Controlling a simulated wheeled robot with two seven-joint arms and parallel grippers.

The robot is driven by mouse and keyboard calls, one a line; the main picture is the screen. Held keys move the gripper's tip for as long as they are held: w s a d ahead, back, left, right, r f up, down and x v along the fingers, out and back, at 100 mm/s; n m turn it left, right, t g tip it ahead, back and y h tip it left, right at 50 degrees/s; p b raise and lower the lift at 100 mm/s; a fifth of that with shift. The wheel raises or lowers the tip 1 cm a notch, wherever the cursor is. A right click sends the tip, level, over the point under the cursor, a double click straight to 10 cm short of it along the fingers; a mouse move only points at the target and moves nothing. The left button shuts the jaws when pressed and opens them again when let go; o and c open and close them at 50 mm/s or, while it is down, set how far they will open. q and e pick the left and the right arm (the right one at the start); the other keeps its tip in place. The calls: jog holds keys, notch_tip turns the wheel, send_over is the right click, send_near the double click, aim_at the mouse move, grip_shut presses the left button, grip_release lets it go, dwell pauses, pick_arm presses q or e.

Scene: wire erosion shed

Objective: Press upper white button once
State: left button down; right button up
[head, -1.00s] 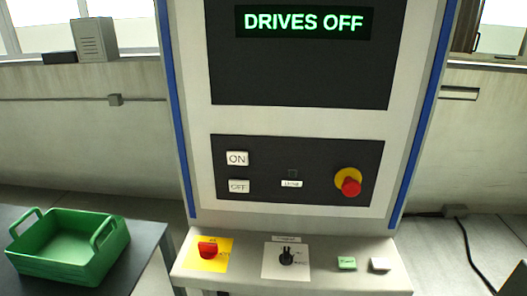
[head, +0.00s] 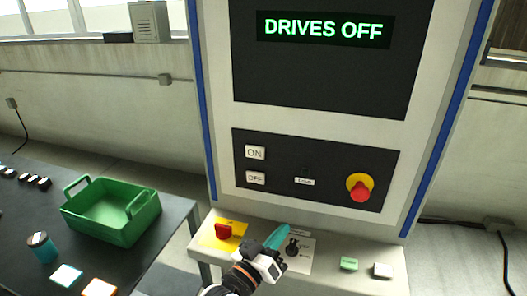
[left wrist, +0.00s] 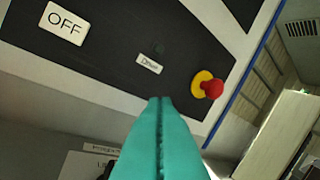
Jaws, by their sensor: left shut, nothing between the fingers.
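The upper white button (head: 255,152), marked ON, sits on the dark panel of the machine, above the white OFF button (head: 255,178). The screen above reads DRIVES OFF. My left gripper (head: 284,230), with teal fingers, is shut and empty, in front of the lower ledge, below and right of both buttons. In the left wrist view the shut fingers (left wrist: 162,105) point toward the panel, with the OFF button (left wrist: 63,23) at upper left. The ON button is outside that view. My right gripper is not in view.
A red and yellow emergency stop (head: 359,188) sticks out at the panel's right. The ledge carries a red switch (head: 224,230), a black rotary knob (head: 292,247), a green button (head: 349,263) and a white one (head: 383,270). A green basket (head: 112,213) stands on the left table.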

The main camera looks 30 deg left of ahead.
aim_at(255, 152)
pick_arm(q)
jog(key=s+a+r+n+t+y, duration=0.1)
jog(key=a+r+n+t+y, duration=0.4)
jog(key=a+r+n+y, duration=0.4)
jog(key=a+n+y, duration=0.1)
jog(key=n+y, duration=0.3)
jog(key=y, duration=0.1)
jog(key=shift+r, duration=0.3)
jog(key=shift+a, duration=0.1)
jog(key=w+a+b, duration=0.2)
jog(key=w, duration=0.6)
jog(key=shift+w, duration=0.2)
jog(key=shift+w, duration=0.15)
dwell(1.0)
jog(key=shift+w+a+b, duration=0.1)
jog(key=shift+w+b, duration=0.2)
